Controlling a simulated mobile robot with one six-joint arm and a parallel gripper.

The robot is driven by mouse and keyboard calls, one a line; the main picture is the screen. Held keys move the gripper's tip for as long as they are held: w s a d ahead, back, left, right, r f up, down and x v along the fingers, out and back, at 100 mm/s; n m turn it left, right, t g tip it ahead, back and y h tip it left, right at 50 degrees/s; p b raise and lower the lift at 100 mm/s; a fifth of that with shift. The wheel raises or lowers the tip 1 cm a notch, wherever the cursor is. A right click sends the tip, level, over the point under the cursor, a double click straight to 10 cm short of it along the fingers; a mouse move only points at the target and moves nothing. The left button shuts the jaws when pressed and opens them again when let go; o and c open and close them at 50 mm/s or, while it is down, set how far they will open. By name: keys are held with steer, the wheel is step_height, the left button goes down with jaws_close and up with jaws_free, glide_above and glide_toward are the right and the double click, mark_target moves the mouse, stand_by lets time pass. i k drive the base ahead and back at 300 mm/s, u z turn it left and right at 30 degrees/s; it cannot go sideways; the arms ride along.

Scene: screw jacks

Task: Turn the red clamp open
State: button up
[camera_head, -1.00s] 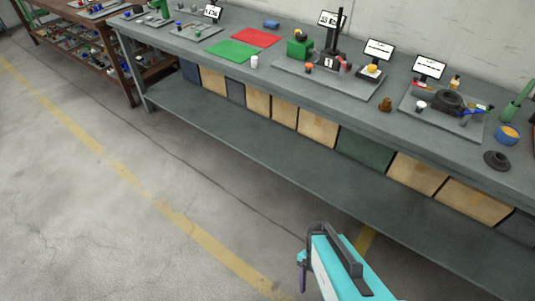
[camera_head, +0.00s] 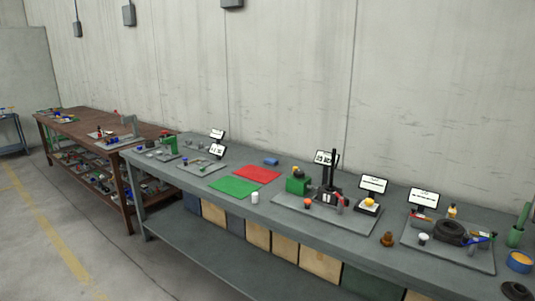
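No clamp can be made out for certain at this distance. A small red part (camera_head: 340,200) stands beside the black post (camera_head: 333,172) on a grey plate (camera_head: 358,225) on the grey workbench. Another small red part (camera_head: 417,213) lies on the grey plate at the right (camera_head: 425,245), behind a white-topped piece (camera_head: 423,238) and beside a black round part (camera_head: 449,232). Whether either red part is open or shut is too small to tell. My gripper is not in view.
The grey workbench (camera_head: 225,207) runs along the wall. It carries a green mat (camera_head: 235,187), a red mat (camera_head: 257,174), a green box (camera_head: 297,184) and a brown piece (camera_head: 387,240). A brown bench (camera_head: 85,130) stands at the left. Floor (camera_head: 40,240) is free at the lower left.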

mark_target(346, 202)
steer(key=z, duration=0.15)
steer(key=i, duration=1.25)
steer(key=z, duration=0.1)
